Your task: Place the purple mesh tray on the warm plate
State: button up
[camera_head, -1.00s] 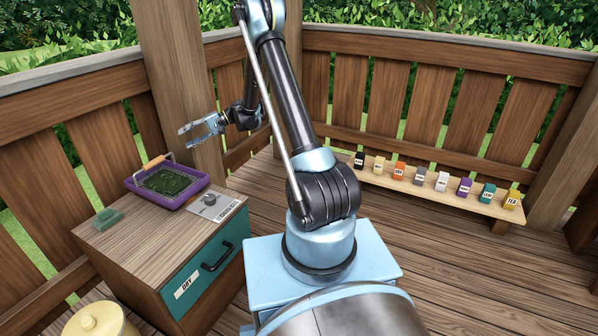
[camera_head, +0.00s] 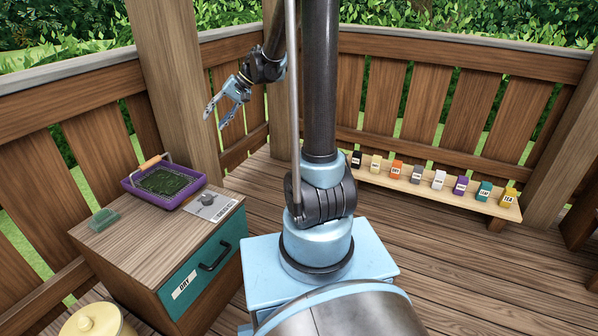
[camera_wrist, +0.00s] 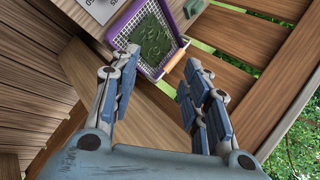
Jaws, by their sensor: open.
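The purple mesh tray (camera_head: 131,185) sits on the wooden cabinet top with dark green leaves in it and a wooden-grip handle (camera_head: 152,161) at its far side. In the wrist view the tray (camera_wrist: 122,24) lies beyond the fingertips, its wooden grip (camera_wrist: 175,61) towards my gripper. My gripper (camera_head: 214,120) is open and empty, up and to the right of the tray, apart from it. I cannot tell if this is the warm plate, or whether a plate is under the tray.
The cabinet (camera_head: 150,245) has a teal drawer marked DRY. A small green block (camera_head: 104,220) lies on its left edge. A cream lidded pot (camera_head: 95,322) stands in front. A low bench (camera_head: 430,191) holds several coloured boxes. Wooden railings and a post (camera_head: 175,85) close off the back.

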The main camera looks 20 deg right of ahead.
jog(key=s+d+f+h, duration=0.2)
jog(key=s+d+h, duration=0.1)
jog(key=s+d, duration=0.4)
jog(key=s+d+f+t+h, duration=0.1)
jog(key=s+d+f+h, duration=0.1)
jog(key=s+d, duration=0.6)
jog(key=s+d+f+t+h, duration=0.1)
jog(key=s+d+f+h, duration=0.2)
jog(key=s+d, duration=0.4)
jog(key=shift+s+d+f+h, duration=0.25)
jog(key=shift+s+f+h, duration=0.05)
jog(key=shift+s, duration=3.45)
